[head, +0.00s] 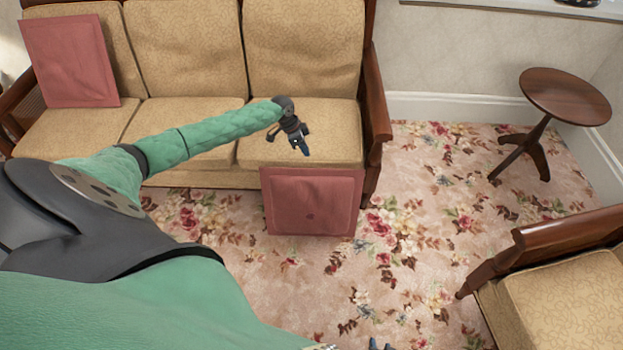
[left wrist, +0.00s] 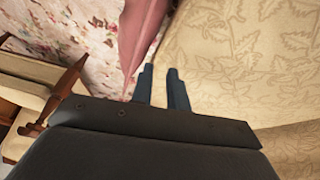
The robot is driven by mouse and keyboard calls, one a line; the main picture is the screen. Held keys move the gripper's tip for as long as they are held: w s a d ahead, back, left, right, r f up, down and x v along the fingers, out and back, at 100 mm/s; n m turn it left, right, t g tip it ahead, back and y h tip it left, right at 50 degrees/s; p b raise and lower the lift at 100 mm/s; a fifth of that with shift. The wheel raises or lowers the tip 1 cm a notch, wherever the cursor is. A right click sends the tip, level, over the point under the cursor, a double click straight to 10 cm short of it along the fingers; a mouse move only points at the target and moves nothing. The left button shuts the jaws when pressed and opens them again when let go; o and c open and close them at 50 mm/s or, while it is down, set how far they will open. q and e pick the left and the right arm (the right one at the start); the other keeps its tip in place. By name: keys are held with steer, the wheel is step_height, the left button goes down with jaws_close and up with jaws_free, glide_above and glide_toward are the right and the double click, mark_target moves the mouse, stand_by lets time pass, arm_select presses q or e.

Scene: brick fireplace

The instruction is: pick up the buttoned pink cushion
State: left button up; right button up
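The buttoned pink cushion (head: 312,202) stands at the front of the sofa's right seat, with a small button near its middle. Its top edge is about level with the seat. It also shows as a narrow pink strip at the top of the left wrist view (left wrist: 139,38). My left gripper (head: 302,147) is over the right seat, just behind the cushion's top edge. In the left wrist view its fingers (left wrist: 160,80) are a little apart, with only seat fabric between them; the cushion is beside them. My right gripper (head: 381,346) shows only its two separated fingertips at the bottom edge.
The tan sofa (head: 185,45) has wooden arms. A plain-looking pink cushion (head: 70,60) leans on its left backrest. A round wooden side table (head: 565,97) stands right. An armchair (head: 570,295) is at lower right. Floral carpet (head: 420,210) lies open between them.

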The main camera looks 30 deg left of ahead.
mark_target(310, 169)
arm_select(q)
steer(key=shift+m+g+h, duration=0.4)
steer(key=shift+m+g, duration=0.3)
steer(key=shift+m, duration=0.2)
steer(key=shift+s+d+f, duration=0.35)
steer(key=shift+d+f, duration=0.3)
steer(key=shift+f, duration=0.55)
steer(key=shift+s+d+f, duration=0.4)
steer(key=shift+d+f, duration=0.25)
steer(key=shift+f, duration=0.6)
steer(key=shift+s+d+f, duration=0.35)
steer(key=shift+d+f, duration=0.3)
steer(key=shift+f, duration=0.55)
steer(key=shift+f, duration=0.1)
jaws_close()
